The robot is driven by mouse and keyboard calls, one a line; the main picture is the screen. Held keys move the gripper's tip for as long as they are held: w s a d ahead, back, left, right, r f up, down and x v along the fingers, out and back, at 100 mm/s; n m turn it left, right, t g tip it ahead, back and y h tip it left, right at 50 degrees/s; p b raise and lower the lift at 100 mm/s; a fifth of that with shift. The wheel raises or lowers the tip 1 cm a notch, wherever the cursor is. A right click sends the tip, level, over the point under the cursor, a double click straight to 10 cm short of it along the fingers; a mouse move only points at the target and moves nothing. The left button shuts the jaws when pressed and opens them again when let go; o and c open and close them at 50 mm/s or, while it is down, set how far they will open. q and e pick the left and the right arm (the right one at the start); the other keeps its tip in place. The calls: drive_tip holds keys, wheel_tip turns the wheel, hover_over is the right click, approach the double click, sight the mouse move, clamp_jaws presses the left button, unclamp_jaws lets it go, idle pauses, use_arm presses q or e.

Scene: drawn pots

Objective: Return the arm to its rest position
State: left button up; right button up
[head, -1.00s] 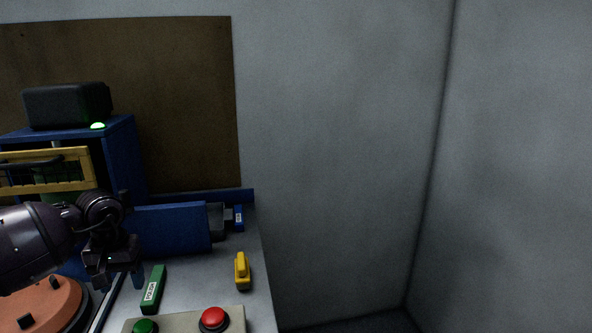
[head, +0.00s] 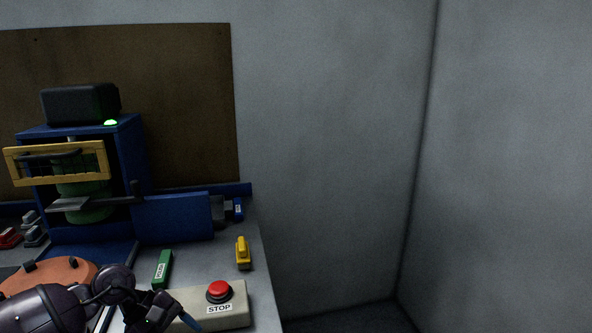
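My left arm comes in at the lower left. Its dark gripper (head: 178,318) is low in the head view, over the left part of the grey button box (head: 236,310). One bluish fingertip shows, and the rest of the fingers are hidden or cut off, so I cannot tell if it is open or shut. Nothing is clearly visible in it. My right gripper is not in view.
A blue machine (head: 132,155) with a yellow-framed guard (head: 104,160) stands behind. A red stop button (head: 219,290), green block (head: 163,268) and yellow block (head: 243,252) are near the gripper. An orange disc (head: 60,270) lies left. The floor right of the bench is clear.

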use_arm(q)
drive_tip(key=s+d+n+t+h, duration=0.4)
drive_tip(key=d+n+t+h, duration=0.45)
drive_tip(key=n, duration=1.05)
drive_tip(key=s+a+f+m+t+y, duration=0.1)
drive_tip(key=s+a+f+m+y, duration=0.6)
drive_tip(key=m, duration=0.7)
drive_tip(key=s+a+f+m+t+y, duration=0.2)
drive_tip(key=s+a+f+m+y, duration=0.5)
drive_tip(key=f+m, duration=0.5)
drive_tip(key=s+m+y, duration=0.2)
drive_tip(key=y, duration=0.1)
drive_tip(key=shift+s+f+m, duration=0.15)
drive_tip(key=shift+f+m, duration=0.1)
drive_tip(key=shift+m, duration=0.05)
drive_tip(key=shift+t, duration=0.25)
